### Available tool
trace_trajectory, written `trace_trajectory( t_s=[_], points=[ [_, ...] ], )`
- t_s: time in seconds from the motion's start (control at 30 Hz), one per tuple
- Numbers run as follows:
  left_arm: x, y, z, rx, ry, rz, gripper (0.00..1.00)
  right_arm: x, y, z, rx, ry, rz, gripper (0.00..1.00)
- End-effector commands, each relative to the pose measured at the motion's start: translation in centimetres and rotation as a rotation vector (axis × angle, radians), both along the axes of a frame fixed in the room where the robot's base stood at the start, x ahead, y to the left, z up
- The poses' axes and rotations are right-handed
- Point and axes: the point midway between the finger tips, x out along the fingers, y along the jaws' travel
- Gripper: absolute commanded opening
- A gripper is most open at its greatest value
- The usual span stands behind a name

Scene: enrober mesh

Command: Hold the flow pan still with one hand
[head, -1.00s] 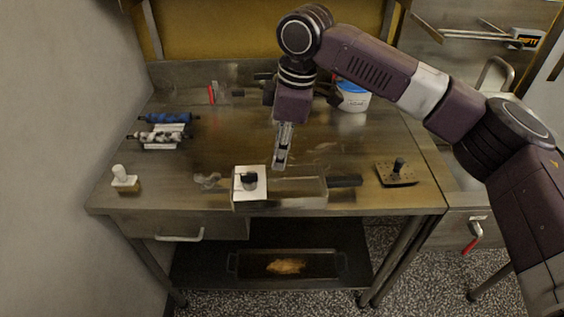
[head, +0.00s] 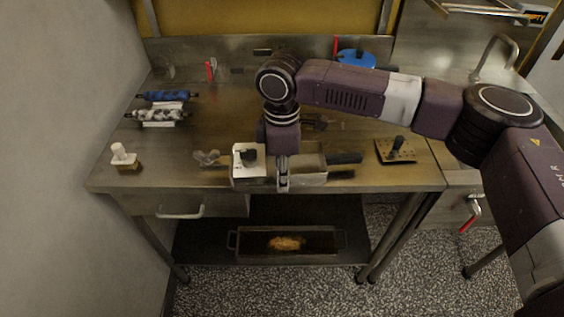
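A shallow metal pan (head: 312,169) with a dark handle pointing right lies near the front edge of the steel table; I take it as the flow pan. A white square plate with a black knob (head: 249,156) is at its left end. My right gripper (head: 283,182) points down at the pan, just right of the white plate, and overlaps the pan in the picture. Whether it touches the pan, and whether its fingers are open or shut, I cannot tell. My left gripper is not in view.
Left on the table (head: 215,127) are a blue roller (head: 167,96), a speckled roller (head: 156,115) and a white-handled brush (head: 122,156). A wing-shaped metal piece (head: 206,158) lies beside the pan. A plate with a black knob (head: 396,150) sits right. A blue-lidded tub (head: 356,58) stands behind.

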Motion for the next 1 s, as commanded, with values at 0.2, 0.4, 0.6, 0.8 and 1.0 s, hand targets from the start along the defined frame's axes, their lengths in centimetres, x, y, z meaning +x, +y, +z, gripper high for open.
trace_trajectory(
  t_s=[0.2,0.4,0.6,0.8,1.0],
  points=[
    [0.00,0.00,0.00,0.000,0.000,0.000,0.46,0.00,0.03,-0.80,0.001,0.000,0.000,0.22],
    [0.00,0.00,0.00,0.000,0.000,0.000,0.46,0.00,0.03,-0.79,0.001,0.000,0.000,0.21],
    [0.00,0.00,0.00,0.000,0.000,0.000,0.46,0.00,0.03,-0.76,0.001,0.000,0.000,0.00],
    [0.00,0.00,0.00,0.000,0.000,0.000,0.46,0.01,0.03,-0.74,0.001,0.000,0.000,0.00],
    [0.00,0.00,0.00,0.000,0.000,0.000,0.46,0.02,0.03,-0.73,0.001,-0.001,0.000,0.00]
  ],
)
